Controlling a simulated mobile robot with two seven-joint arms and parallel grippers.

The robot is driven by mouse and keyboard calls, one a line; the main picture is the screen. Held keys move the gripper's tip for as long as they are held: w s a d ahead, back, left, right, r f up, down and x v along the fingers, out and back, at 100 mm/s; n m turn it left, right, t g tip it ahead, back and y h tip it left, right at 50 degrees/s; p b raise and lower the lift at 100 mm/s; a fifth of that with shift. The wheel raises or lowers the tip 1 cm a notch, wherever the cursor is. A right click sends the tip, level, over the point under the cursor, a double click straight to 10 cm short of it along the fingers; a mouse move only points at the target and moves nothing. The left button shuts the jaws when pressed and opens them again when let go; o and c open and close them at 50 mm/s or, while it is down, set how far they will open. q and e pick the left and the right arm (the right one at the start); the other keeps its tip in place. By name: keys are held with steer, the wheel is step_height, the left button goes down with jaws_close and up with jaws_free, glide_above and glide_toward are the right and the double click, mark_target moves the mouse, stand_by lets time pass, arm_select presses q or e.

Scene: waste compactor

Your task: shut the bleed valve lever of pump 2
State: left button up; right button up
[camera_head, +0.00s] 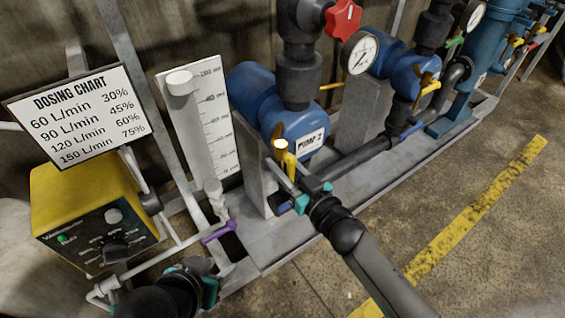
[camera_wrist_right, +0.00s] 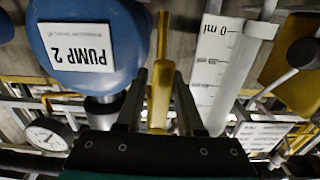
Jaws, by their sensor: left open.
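Pump 2 (camera_head: 296,118) is a blue pump with a white "PUMP 2" label, in the middle of the head view. The label (camera_wrist_right: 82,46) shows upside down in the right wrist view. A yellow bleed valve lever (camera_head: 290,160) stands at the front of the pump. My right gripper (camera_head: 286,174) is at this lever. In the right wrist view, its two fingers are apart with the yellow lever (camera_wrist_right: 161,75) between them and gaps showing beside it. My left gripper (camera_head: 195,283) is open at the bottom of the head view, away from the pump; its fingertips are hard to make out.
A graduated white column (camera_head: 212,120) stands left of the pump. A purple handle (camera_head: 218,232) is on the pipe below it. A yellow dosing unit (camera_head: 88,210) and a dosing chart (camera_head: 80,110) are at the left. Another pump with a gauge (camera_head: 360,53) stands to the right. Floor is free at right.

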jaws_close()
stand_by(1.1)
